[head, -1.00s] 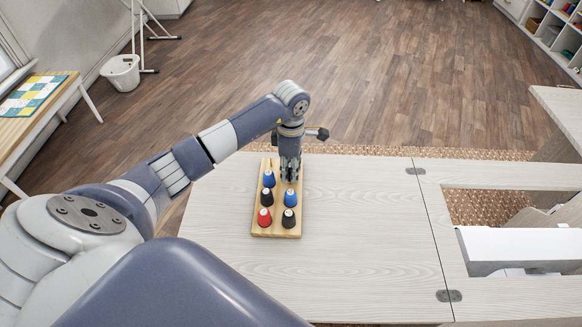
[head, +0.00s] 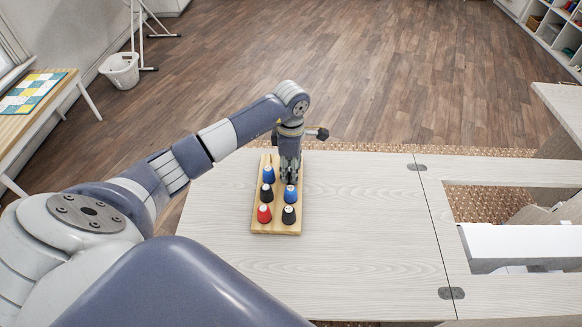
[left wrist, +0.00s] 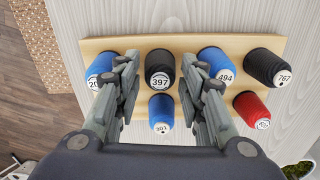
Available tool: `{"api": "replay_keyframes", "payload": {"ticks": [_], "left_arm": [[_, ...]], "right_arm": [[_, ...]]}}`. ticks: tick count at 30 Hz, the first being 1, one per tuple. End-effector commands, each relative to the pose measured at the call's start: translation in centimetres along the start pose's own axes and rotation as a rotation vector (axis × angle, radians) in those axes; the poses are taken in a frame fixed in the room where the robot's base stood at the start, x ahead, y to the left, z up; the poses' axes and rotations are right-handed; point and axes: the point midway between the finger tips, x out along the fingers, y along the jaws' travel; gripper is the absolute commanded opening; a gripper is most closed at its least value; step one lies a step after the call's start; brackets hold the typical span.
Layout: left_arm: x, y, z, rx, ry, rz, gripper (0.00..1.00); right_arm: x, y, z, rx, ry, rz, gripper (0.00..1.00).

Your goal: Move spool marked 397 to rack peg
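The black spool marked 397 (left wrist: 160,70) is on the wooden rack (left wrist: 110,42), in the upper row of the left wrist view. My left gripper (left wrist: 160,62) is open, one finger on each side of that spool, with a small gap on both sides. In the head view my left gripper (head: 289,178) reaches down over the far right part of the rack (head: 259,233) and hides the spool marked 397. No bare peg shows clearly; part of the rack is hidden behind the fingers. My right gripper is not in view.
Blue spools marked 494 (left wrist: 216,64) and 301 (left wrist: 161,113), a black one marked 767 (left wrist: 267,67) and a red one (left wrist: 251,110) share the rack. Another blue spool (left wrist: 101,69) is beside the left finger. The pale tabletop (head: 370,220) right of the rack is clear.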

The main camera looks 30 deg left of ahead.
Motion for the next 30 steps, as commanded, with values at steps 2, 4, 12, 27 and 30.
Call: {"api": "replay_keyframes", "payload": {"ticks": [2,4,12,27,30], "left_arm": [[0.0,0.0,0.0,0.0,0.0,0.0,0.53],[0.0,0.0,0.0,0.0,0.0,0.0,0.53],[-0.3,0.1,0.0,0.0,0.0,0.002,0.53],[-9.5,0.1,0.0,0.0,0.0,0.004,0.53],[-10.8,0.1,0.0,0.0,0.0,0.003,0.53]], "right_arm": [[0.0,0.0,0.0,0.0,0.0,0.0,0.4],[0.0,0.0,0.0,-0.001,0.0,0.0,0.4],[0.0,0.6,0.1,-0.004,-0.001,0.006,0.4],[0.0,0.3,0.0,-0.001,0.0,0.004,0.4],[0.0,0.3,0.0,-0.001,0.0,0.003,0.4]]}}
